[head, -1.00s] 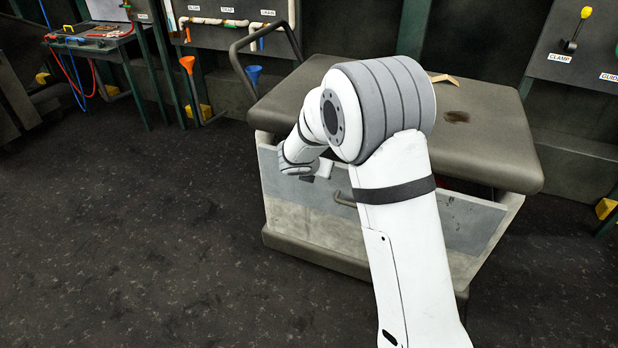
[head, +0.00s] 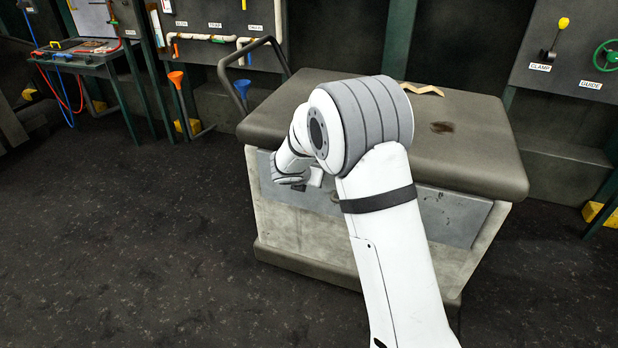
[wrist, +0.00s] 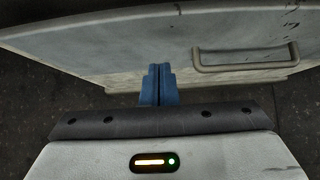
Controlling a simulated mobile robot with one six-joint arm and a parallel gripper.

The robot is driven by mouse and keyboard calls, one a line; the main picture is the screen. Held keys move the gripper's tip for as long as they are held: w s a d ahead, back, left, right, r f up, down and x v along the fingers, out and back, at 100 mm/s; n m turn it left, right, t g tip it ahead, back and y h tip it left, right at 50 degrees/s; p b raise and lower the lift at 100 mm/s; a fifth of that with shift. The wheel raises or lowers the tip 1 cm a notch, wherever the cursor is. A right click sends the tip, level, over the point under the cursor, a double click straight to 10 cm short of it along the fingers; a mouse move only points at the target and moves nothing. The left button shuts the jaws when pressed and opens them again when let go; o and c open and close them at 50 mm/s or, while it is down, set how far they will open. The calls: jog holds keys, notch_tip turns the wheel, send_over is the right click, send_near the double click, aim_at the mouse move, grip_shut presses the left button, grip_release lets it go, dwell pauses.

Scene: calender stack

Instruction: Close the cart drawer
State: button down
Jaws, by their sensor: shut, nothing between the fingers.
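The cart (head: 360,105) has a dark grey top and pale scuffed body panels. Its grey drawer front (head: 450,218) sits under the top's overhang and looks about level with the body, with no open gap showing; my arm hides its middle. In the wrist view, the drawer front (wrist: 110,50) spans the picture, with its bar handle (wrist: 245,62) to the right of my fingers. My gripper (wrist: 158,68) is shut and empty, its blue fingertips at the drawer front, left of the handle. Whether they touch it I cannot tell. The head view hides the fingertips.
A bent wooden piece (head: 425,90) and a dark stain lie on the cart top. A bench (head: 85,55) with hoses stands at the back left. A panel with a yellow-knobbed lever (head: 552,40) and a green wheel is at the right. The floor at left is clear.

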jog(key=s+a+f+p+v, duration=0.1)
jog(key=p+v, duration=0.1)
jog(key=v, duration=1)
jog(key=s+d+r+m+g+h+p, duration=0.1)
jog(key=s+d+r+m+g+p, duration=0.2)
jog(key=s+d+r+m+p, duration=0.75)
jog(key=s+d+r+m+g+y+p, duration=0.1)
jog(key=s+d+r+m, duration=0.1)
jog(key=s+r+m, duration=0.2)
jog(key=s+d+r+m+g+y+p, duration=0.1)
jog(key=s+d+r+m+p, duration=0.1)
jog(key=s+m, duration=0.7)
jog(key=s+d+r+m+y+p, duration=0.2)
jog(key=s+d+r+m, duration=0.2)
jog(key=s+r+m, duration=0.2)
jog(key=shift+s+r+m+g, duration=0.2)
jog(key=shift+s+m+g, duration=0.3)
jog(key=shift+m, duration=0.65)
